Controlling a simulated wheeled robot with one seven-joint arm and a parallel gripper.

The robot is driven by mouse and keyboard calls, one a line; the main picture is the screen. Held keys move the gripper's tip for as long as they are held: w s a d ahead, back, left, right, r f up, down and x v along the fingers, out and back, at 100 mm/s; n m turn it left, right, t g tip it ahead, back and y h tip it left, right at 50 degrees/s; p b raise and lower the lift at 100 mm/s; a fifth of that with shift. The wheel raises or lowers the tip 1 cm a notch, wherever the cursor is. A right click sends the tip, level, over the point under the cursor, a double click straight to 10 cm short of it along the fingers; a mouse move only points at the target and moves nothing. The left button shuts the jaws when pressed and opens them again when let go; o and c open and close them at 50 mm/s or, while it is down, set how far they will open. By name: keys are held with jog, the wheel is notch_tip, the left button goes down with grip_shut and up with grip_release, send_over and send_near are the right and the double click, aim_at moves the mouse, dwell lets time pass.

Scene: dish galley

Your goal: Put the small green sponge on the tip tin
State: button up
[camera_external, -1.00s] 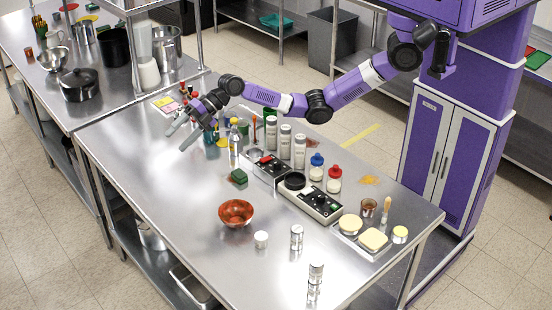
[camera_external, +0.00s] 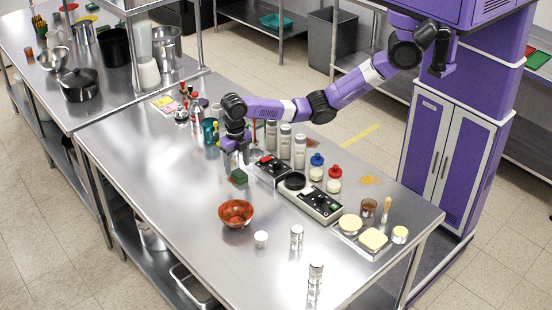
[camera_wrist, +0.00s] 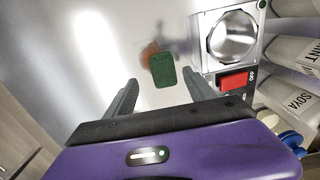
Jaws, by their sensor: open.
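The small green sponge (camera_external: 239,177) lies on the steel table, left of the row of dark devices. In the wrist view the sponge (camera_wrist: 163,69) shows ahead of and between my fingertips. My gripper (camera_external: 233,166) points down just above and behind it in the external view. In the wrist view my gripper (camera_wrist: 162,84) is open, with nothing between its fingers. I cannot tell which thing is the tip tin; silver cylinders (camera_external: 297,237) and (camera_external: 316,276) stand near the front of the table.
A device with a round metal pan and red button (camera_wrist: 234,80) is close to the right of my fingers. Bottles (camera_external: 285,141) stand behind it.

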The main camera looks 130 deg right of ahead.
aim_at(239, 173)
jog(key=f, duration=0.1)
jog(key=f+p, duration=0.1)
jog(key=f, duration=0.1)
jog(key=shift+s+a+f, duration=0.1)
jog(key=shift+s+f, duration=0.15)
jog(key=shift+s, duration=0.1)
jog(key=shift+f, duration=0.6)
grip_shut()
